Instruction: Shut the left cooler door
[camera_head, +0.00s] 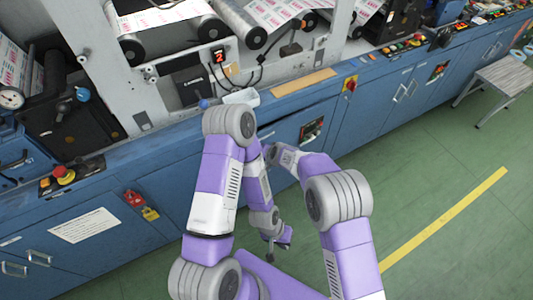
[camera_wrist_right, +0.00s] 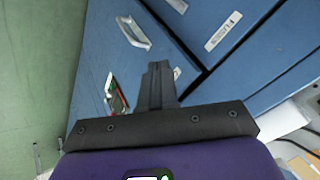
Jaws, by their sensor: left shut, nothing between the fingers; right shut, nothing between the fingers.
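A blue cabinet door (camera_head: 290,126) with a small red-and-green panel stands in front of the machine; I take it for the left cooler door. In the right wrist view the blue door (camera_wrist_right: 92,55) shows a metal handle and the same panel, with a dark seam along its side. I cannot tell how far it stands open. My right gripper (camera_wrist_right: 158,70) is shut and empty, in front of the blue front; contact is unclear. In the head view my left arm hides it. My left gripper (camera_head: 272,252) is shut and empty, low over the floor.
A blue counter with buttons (camera_head: 405,45) runs along the machine. Cabinet doors (camera_head: 395,95) with paired handles lie to the right. A metal step (camera_head: 503,82) stands further right. The green floor (camera_head: 430,185) with a yellow line is clear.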

